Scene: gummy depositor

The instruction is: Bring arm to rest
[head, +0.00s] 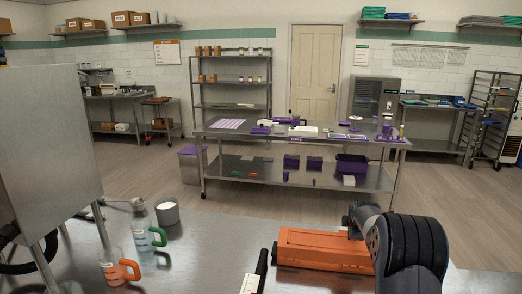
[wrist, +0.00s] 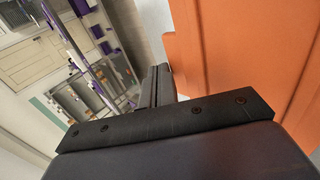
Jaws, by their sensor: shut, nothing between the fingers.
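My gripper (wrist: 157,88) shows in the wrist view with its two dark fingers together and nothing between them. An orange surface (wrist: 250,60) fills the right side of that view, close beside the fingers; I cannot tell if they touch. In the head view my dark arm stands at the lower right, in front of the right end of an orange box-like housing (head: 318,248) on the steel table (head: 215,250). The fingers cannot be made out in the head view.
On the steel table stand a jug with an orange handle (head: 115,268), a jug with a green handle (head: 146,236) and a white-filled container (head: 167,211). A steel machine (head: 45,130) rises at the left. A table with purple items (head: 290,138) stands beyond open floor.

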